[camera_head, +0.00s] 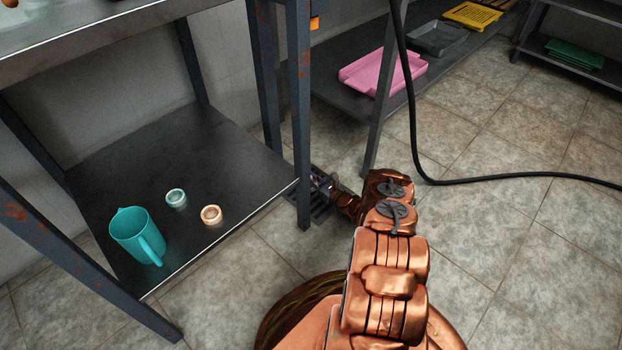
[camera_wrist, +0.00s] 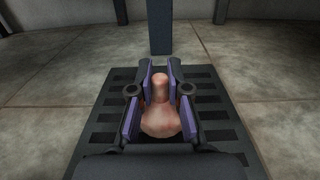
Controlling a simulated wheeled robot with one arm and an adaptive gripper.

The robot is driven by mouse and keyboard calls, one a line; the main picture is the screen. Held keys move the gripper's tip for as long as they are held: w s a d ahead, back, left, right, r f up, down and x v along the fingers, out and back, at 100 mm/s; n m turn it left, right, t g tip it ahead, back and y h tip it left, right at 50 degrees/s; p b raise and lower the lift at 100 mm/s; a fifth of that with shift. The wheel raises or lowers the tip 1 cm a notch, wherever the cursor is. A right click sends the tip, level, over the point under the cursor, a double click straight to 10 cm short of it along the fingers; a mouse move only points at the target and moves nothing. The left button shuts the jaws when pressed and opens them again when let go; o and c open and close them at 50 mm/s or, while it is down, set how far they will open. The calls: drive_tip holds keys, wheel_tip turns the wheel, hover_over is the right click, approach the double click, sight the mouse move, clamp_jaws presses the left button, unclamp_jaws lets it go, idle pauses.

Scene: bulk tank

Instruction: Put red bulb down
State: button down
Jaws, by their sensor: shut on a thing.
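The red bulb (camera_wrist: 160,120) looks dull pinkish in the wrist view, with a round body toward the camera and a narrow neck pointing away. My gripper (camera_wrist: 160,78) is shut on it, with a purple-padded finger on each side of the neck. A dark slatted floor grate (camera_wrist: 218,112) lies beneath the gripper. I cannot tell whether the bulb touches it. In the head view my gripper (camera_head: 319,181) is low beside a table leg, partly hidden, and the bulb cannot be made out clearly.
A rusty table leg (camera_head: 302,120) stands close to my gripper. The lower shelf (camera_head: 130,165) holds a teal jug (camera_head: 137,236), a green ring-like cup (camera_head: 176,198) and an orange one (camera_head: 211,215). A black hose (camera_head: 500,177) crosses the tiled floor. A pink tray (camera_head: 383,72) lies behind.

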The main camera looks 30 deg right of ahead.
drive_tip(key=c, duration=1.1)
unclamp_jaws()
drive_tip(key=shift+c, duration=0.2)
drive_tip(key=shift+r+p, duration=0.25)
drive_tip(key=shift+p, duration=0.15)
drive_tip(key=p+v, duration=0.1)
drive_tip(key=v, duration=1.1)
drive_tip(key=shift+s, duration=0.15)
